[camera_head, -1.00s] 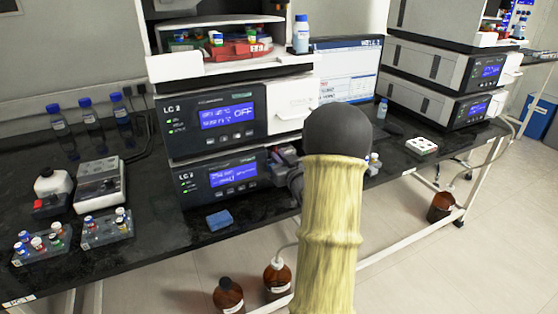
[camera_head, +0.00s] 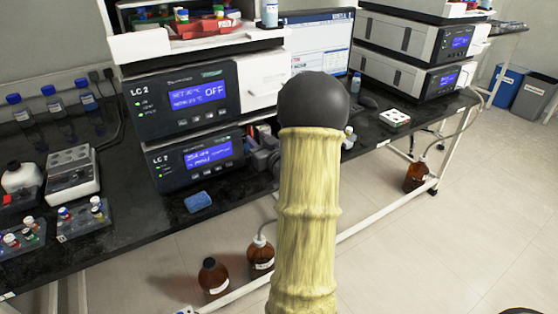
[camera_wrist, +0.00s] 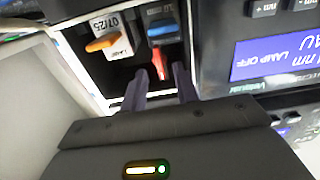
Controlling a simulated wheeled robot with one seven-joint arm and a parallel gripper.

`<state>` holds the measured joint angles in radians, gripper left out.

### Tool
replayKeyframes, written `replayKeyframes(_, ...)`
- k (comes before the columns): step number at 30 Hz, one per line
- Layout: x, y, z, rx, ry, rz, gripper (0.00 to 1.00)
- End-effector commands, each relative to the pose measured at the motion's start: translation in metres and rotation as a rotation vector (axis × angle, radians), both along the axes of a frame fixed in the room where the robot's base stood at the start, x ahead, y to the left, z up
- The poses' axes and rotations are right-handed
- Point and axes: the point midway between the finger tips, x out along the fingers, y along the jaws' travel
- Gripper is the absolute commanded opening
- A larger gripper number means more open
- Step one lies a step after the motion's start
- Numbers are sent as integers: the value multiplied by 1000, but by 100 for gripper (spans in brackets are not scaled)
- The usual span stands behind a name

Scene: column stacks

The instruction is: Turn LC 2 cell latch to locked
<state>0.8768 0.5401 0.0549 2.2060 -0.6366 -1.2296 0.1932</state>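The LC 2 stack has an upper unit (camera_head: 182,98) with a display reading OFF and a lower unit (camera_head: 195,160) with a lit blue display. In the wrist view, which is upside down, a recess beside the lower unit's LAMP OFF display (camera_wrist: 275,58) holds a red lever (camera_wrist: 159,64), a blue part (camera_wrist: 163,27) and an orange lever (camera_wrist: 101,43) on a white labelled block. Which lever is the cell latch is not clear. My gripper (camera_wrist: 160,82) is open, its two fingers apart just before the red lever; contact cannot be told. My arm hides part of this area in the head view.
A blue sponge (camera_head: 198,201) lies on the black bench before the stack. Vial racks (camera_head: 80,218) stand at the left. Brown bottles (camera_head: 213,277) stand below the bench edge. A monitor (camera_head: 317,45) and another instrument stack (camera_head: 405,65) are to the right.

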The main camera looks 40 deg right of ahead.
Motion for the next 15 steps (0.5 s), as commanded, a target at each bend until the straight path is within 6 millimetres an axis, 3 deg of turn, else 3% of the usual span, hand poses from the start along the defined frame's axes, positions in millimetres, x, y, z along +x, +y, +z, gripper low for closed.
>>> replayKeyframes(15, -103, 23, 0, 1, 3, -5, 30)
